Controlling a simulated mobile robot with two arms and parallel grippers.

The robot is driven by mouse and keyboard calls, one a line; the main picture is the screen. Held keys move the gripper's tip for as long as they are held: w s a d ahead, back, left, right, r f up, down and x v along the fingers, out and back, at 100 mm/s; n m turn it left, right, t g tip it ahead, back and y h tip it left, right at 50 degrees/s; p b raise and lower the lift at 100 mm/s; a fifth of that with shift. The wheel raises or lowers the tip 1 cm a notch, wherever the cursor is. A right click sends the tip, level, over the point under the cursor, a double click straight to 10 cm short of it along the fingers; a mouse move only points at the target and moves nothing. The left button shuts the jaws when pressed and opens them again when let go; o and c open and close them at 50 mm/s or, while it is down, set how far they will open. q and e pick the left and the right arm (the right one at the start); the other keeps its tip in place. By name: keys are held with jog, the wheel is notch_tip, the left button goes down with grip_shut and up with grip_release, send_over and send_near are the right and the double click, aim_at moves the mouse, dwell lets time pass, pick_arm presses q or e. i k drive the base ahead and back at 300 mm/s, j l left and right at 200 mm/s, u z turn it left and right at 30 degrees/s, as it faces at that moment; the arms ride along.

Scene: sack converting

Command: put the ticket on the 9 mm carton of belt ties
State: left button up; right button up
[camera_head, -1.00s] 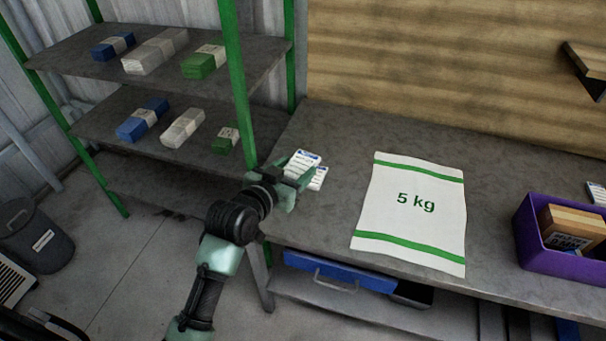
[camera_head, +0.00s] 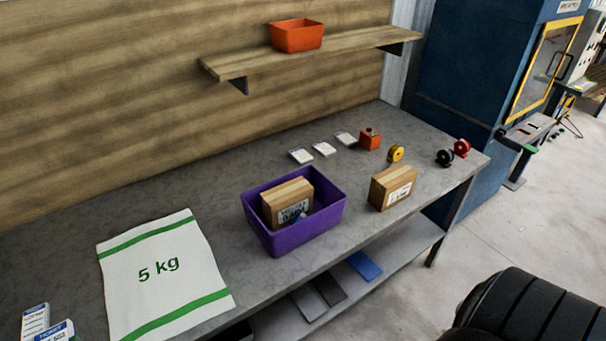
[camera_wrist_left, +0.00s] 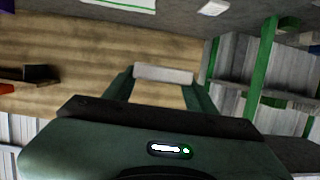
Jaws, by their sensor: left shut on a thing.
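My left gripper (camera_wrist_left: 163,80) is shut on a pale ticket (camera_wrist_left: 163,73) seen nearly edge-on in its wrist view. Two white and blue tickets show at the head view's lower left corner: an upper one (camera_head: 35,320) and a lower, partly cut-off one (camera_head: 56,332) reading TICKET. The gripper itself is outside the head view. One brown carton (camera_head: 288,196) with a printed label sits inside the purple bin (camera_head: 294,238). Another brown carton (camera_head: 393,188) with a pale label stands on the bench right of the bin. Neither size marking is readable. My right gripper is not in view.
A white 5 kg sack (camera_head: 165,275) lies left of the bin. Behind are three white cards (camera_head: 323,149), an orange block (camera_head: 370,139) and yellow, black and red spools (camera_head: 396,153). A wall shelf (camera_head: 300,58) holds an orange bin (camera_head: 297,36). Bench surface between these is clear.

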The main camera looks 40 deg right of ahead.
aim_at(295, 187)
jog(key=i+l, duration=0.1)
jog(key=l, duration=0.7)
jog(key=i+l, duration=0.1)
jog(key=l, duration=0.7)
jog(key=i+l, duration=0.1)
jog(key=l, duration=0.7)
jog(key=i+l, duration=0.1)
jog(key=l, duration=0.7)
jog(key=j+u, duration=0.05)
